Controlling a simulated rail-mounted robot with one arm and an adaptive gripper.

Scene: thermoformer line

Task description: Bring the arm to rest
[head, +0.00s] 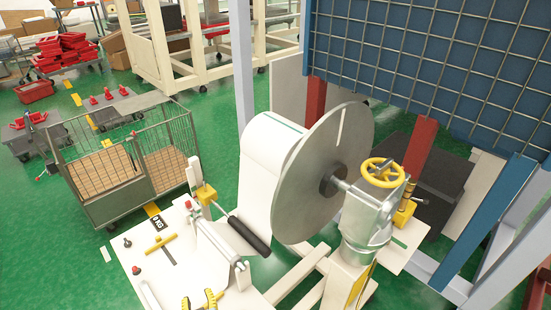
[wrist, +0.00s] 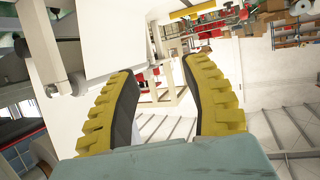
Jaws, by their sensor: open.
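My gripper (wrist: 160,95) shows in the wrist view with its two yellow, black-padded fingers spread apart and nothing between them. In the head view only the yellow tips of my gripper (head: 204,301) show at the bottom edge, over the front of the white machine table (head: 130,262). The rest of my arm is out of the head view. The wrist view looks out over the hall at a tilt, with a large white surface close by on the left.
A big roll with a grey disc (head: 318,175) stands beside the table, with a yellow handwheel (head: 383,172) to its right. A wire cage cart (head: 125,165) stands at left. A blue mesh guard (head: 430,60) fills the upper right.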

